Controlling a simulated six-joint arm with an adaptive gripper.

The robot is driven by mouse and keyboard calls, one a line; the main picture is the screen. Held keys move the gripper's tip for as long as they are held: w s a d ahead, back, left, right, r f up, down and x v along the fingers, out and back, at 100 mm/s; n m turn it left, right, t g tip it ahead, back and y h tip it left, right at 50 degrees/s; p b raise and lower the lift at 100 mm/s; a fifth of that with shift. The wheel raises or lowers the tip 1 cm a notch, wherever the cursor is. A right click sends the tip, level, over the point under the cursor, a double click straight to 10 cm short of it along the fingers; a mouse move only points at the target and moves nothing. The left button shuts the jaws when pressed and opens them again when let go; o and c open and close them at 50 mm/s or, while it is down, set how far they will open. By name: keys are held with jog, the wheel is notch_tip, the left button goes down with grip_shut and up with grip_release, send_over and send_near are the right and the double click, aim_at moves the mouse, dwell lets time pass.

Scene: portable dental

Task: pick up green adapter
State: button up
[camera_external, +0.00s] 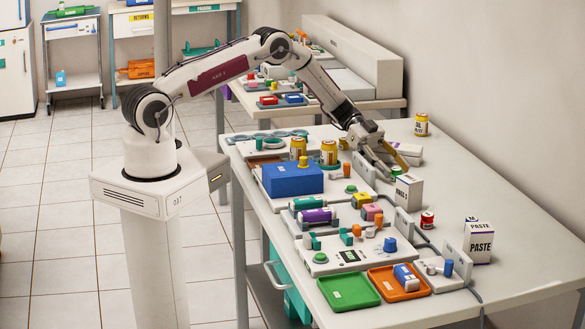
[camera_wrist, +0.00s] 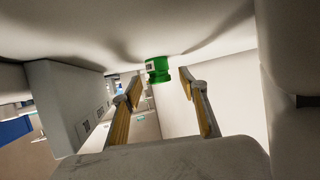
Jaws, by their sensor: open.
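The green adapter (camera_wrist: 157,69) is a small green piece with a pale label. In the wrist view it sits against the white surface at the top, a little beyond and between my fingertips. My gripper (camera_wrist: 157,85) is open, with one yellow-padded finger on each side and an empty gap. In the external view my gripper (camera_external: 384,163) is low over the rear of the long table, beside a white carton (camera_external: 407,191). A small green piece (camera_external: 396,170) shows by the fingertips there, partly hidden; it appears to be the adapter.
A white box (camera_wrist: 68,105) stands close to my left finger in the wrist view. A blue box (camera_external: 292,179), yellow jars (camera_external: 329,153), a paste carton (camera_external: 479,242), a green tray (camera_external: 348,291) and an orange tray (camera_external: 399,283) occupy the table. The table's right rear is mostly clear.

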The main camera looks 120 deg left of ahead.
jog(key=c, duration=1.2)
jog(key=shift+r, duration=0.2)
jog(key=shift+r, duration=4.8)
